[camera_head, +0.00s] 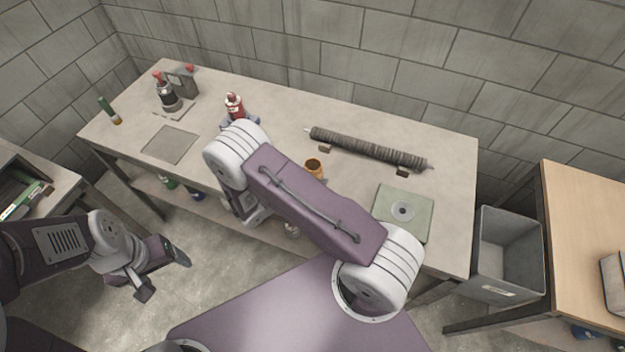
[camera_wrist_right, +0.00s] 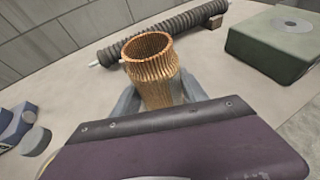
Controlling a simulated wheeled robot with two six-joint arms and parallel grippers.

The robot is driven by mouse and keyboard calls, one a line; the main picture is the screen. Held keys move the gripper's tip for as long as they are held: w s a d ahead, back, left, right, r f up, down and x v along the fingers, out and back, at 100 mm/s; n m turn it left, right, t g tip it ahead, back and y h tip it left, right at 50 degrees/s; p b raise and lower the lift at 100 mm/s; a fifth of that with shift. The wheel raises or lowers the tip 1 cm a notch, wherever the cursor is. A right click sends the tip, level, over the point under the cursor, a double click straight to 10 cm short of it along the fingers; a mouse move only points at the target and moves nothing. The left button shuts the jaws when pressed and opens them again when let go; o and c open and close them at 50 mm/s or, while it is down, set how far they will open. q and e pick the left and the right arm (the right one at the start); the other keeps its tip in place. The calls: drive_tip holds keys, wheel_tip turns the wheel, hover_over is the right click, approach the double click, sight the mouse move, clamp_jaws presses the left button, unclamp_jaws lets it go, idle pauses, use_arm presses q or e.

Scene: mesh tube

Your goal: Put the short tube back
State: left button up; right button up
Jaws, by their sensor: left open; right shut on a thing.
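The short tube is a copper-coloured mesh tube with an open top, seen at the centre of the right wrist view (camera_wrist_right: 150,65). In the head view its top (camera_head: 314,165) shows just past my right forearm, which hides the rest. My right gripper (camera_wrist_right: 155,98) is shut on the short tube, with a grey finger on each side. The tube is roughly upright; I cannot tell whether its base touches the bench. My left gripper (camera_head: 164,275) is open and empty, over the floor in front of the bench.
A long dark ribbed tube (camera_head: 368,147) lies on small brown supports at the bench's back. A green block with a grey disc (camera_head: 403,211) is at the right. Bottles, including a red one (camera_head: 234,105), stand at the left. A grey bin (camera_head: 506,250) is beside the bench (camera_head: 290,110).

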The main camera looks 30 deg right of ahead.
wheel_tip(320, 180, down, 2)
drive_tip(key=shift+f, duration=0.1)
drive_tip(key=shift+f, duration=0.2)
drive_tip(key=o, duration=1.4)
drive_tip(key=shift+r, duration=0.1)
